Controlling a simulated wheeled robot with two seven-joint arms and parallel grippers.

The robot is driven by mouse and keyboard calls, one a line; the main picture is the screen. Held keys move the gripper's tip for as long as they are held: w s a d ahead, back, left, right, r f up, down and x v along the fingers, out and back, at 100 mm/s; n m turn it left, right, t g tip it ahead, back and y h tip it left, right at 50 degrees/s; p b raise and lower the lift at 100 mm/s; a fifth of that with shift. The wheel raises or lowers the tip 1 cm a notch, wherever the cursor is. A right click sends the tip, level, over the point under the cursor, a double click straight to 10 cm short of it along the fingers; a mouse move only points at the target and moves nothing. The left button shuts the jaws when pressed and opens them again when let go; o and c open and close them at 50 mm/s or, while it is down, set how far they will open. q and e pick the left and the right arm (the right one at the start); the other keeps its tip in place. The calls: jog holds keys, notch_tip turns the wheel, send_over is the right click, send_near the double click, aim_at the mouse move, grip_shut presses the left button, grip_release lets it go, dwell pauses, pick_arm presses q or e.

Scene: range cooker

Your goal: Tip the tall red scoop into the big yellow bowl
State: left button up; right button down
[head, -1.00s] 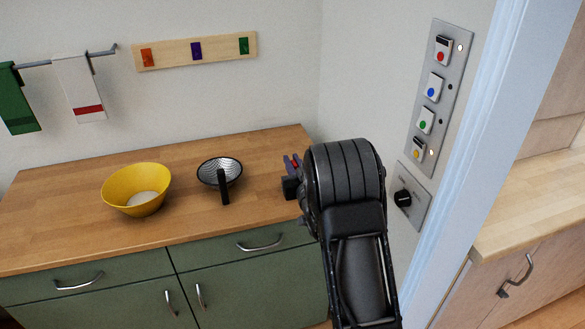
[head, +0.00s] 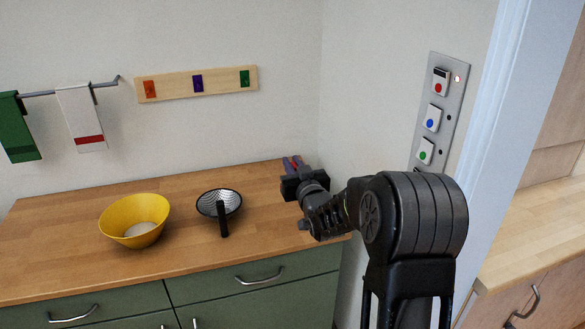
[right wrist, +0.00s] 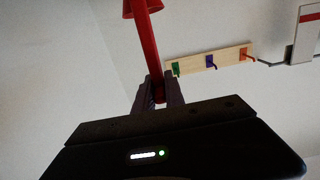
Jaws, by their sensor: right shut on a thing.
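My right gripper (head: 292,163) is shut on the red scoop's long handle, held above the right back part of the counter. In the right wrist view the red scoop (right wrist: 147,45) runs up from between the fingertips (right wrist: 158,98). Its wider end is cut off by the top edge, so its contents cannot be seen. In the head view only a little red shows at the fingers. The big yellow bowl (head: 107,224) stands on the left of the counter, well left of the gripper, with something pale inside. My left gripper is not in view.
A dark strainer-like bowl with a black handle (head: 222,218) sits between the yellow bowl and my right arm. A hook rail (head: 170,90) and towels (head: 80,118) hang on the wall behind. A switch panel (head: 441,115) is at the right. The counter (head: 60,200) is otherwise clear.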

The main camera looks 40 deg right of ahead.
jog(key=shift+a, duration=0.1)
dwell(0.3)
jog(key=s+a+f+n+y, duration=0.1)
jog(key=a+f+y, duration=0.1)
jog(key=a, duration=0.7)
jog(key=s+a+f+n+y, duration=0.1)
jog(key=s+a+f+y, duration=0.1)
jog(key=a, duration=0.8)
jog(key=s+a+f+n+t+y, duration=0.1)
jog(key=s+a+f, duration=0.1)
jog(key=a, duration=0.7)
jog(key=shift+a+f+n+y, duration=0.3)
jog(key=shift+a+n+y, duration=0.05)
jog(key=shift+n+y, duration=0.05)
